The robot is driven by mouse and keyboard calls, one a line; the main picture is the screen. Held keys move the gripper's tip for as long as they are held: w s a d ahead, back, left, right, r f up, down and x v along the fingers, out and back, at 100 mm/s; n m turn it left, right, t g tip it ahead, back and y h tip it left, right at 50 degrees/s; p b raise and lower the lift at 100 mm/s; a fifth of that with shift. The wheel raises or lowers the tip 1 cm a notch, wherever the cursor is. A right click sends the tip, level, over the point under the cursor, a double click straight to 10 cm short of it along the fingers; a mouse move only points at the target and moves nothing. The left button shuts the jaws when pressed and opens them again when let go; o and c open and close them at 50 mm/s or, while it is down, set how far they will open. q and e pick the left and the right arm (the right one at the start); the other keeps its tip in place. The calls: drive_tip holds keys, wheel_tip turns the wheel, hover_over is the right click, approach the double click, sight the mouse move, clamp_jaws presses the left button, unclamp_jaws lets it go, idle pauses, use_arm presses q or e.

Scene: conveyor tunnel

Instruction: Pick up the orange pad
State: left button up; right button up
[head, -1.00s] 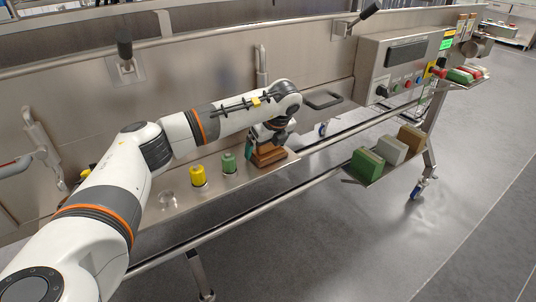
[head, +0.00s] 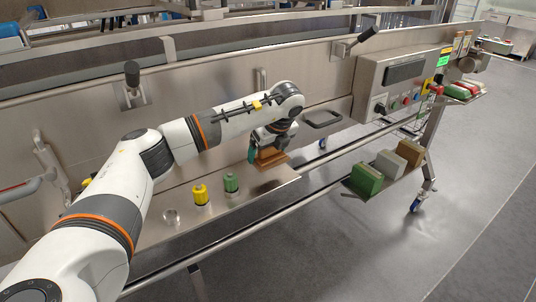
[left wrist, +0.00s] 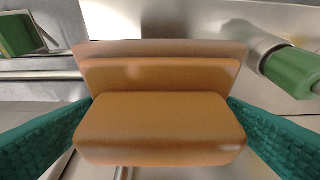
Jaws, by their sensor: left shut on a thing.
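The orange pad (head: 271,159) is a brown-orange block with a stepped shape. My left gripper (head: 267,150) is shut on it and holds it over the right end of the steel shelf (head: 240,196), apparently a little above the surface. In the left wrist view, the orange pad (left wrist: 160,128) fills the middle between the two teal fingers, one against each side. Its underside is hidden in that view. My right gripper is not in view.
A yellow bottle (head: 200,195) and a green bottle (head: 231,183) stand on the shelf, left of the pad. Green, grey and tan blocks sit on a lower tray (head: 381,191) at right. A control box (head: 405,75) and a rail (head: 245,230) are nearby.

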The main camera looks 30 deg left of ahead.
use_arm(q)
wheel_tip(320, 180, up, 2)
drive_tip(key=shift+r+p, duration=0.25)
drive_tip(key=shift+p, duration=0.15)
drive_tip(key=s+d, duration=0.3)
drive_tip(key=d, duration=0.6)
drive_tip(key=s+d+p, duration=0.1)
drive_tip(key=s+d, duration=0.3)
drive_tip(key=d, duration=0.5)
drive_tip(key=shift+s+f, duration=0.3)
drive_tip(key=shift+f, duration=0.05)
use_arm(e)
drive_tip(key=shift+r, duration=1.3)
use_arm(q)
drive_tip(key=shift+d, duration=0.1)
